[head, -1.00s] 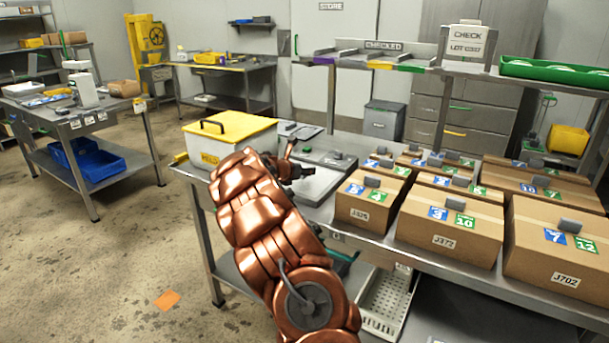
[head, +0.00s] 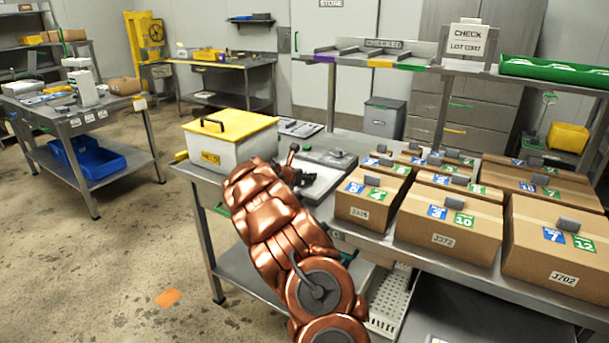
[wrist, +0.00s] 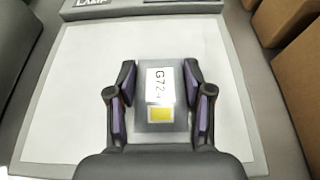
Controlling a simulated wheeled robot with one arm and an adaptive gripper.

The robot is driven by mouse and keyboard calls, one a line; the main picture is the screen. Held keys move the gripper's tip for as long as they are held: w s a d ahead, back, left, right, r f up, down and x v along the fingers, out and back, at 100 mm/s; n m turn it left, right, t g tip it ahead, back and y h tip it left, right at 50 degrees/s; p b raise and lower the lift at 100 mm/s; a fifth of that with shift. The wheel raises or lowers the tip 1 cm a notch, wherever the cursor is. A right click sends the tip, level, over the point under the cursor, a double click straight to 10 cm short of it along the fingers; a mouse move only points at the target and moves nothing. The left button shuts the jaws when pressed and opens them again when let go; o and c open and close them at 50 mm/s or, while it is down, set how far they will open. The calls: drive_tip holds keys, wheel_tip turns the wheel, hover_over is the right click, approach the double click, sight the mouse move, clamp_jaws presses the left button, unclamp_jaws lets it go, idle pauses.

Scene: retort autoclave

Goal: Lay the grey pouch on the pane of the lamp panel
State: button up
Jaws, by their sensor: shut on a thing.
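The grey pouch (wrist: 155,116) shows in the wrist view with a white label reading G72 and a yellow square. My gripper (wrist: 158,92) is shut on it, one purple-padded finger at each side. Behind the pouch is the white pane (wrist: 75,95) of the lamp panel (wrist: 140,7), and the pouch lies within its outline. I cannot tell whether the pouch touches the pane. In the head view my gripper (head: 292,172) is over the lamp panel's left part (head: 325,180); my arm hides the pouch there.
Several cardboard boxes (head: 450,240) fill the bench right of the panel. A white bin with a yellow lid (head: 232,126) stands to its left. A grey slab (head: 325,157) lies behind the panel. A raised shelf with a green tray (head: 553,73) is at the back right.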

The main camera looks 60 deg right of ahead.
drive_tip(key=shift+f, duration=0.1)
drive_tip(key=o, duration=1.1)
drive_tip(key=shift+o, duration=0.2)
drive_tip(key=shift+r, duration=0.2)
drive_tip(key=b+v, duration=0.1)
drive_tip(key=v, duration=1)
drive_tip(key=shift+a, duration=0.4)
drive_tip(key=shift+a+r, duration=0.1)
